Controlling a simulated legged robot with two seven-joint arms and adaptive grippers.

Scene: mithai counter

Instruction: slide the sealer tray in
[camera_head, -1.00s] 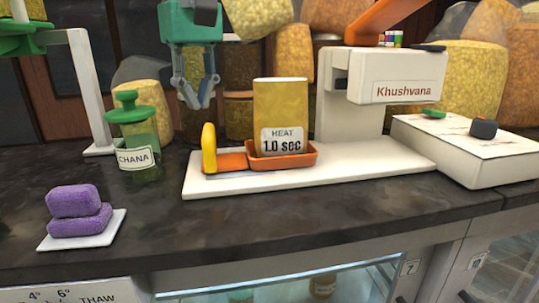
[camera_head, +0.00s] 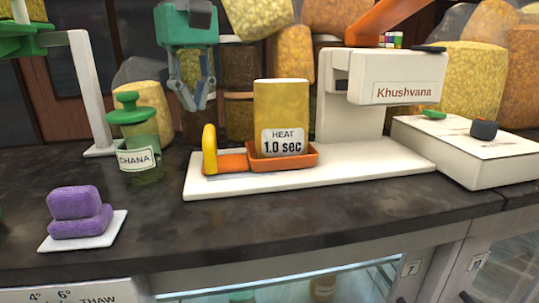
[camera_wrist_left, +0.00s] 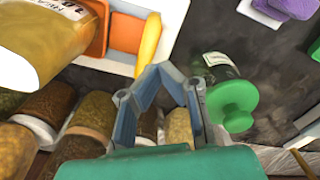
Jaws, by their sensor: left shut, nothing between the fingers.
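The orange sealer tray (camera_head: 310,159) sits on the white sealer base (camera_head: 350,172), with a flat orange front part and a yellow upright handle (camera_head: 209,150) at its left end. A yellow packet (camera_head: 281,105) stands upright in the tray, with a label reading "HEAT 1.0 sec". The tray is left of the sealer's white head (camera_head: 390,78). My left gripper (camera_head: 193,106) is shut and empty, above and behind the handle, apart from it. In the left wrist view, the fingers (camera_wrist_left: 160,72) show close to the yellow handle (camera_wrist_left: 149,38). My right gripper is not in view.
A green-lidded CHANA jar (camera_head: 138,148) stands left of the sealer base. Purple blocks (camera_head: 78,212) lie on a white card at the front left. A white box (camera_head: 465,150) is at the right. Filled jars and sacks line the back.

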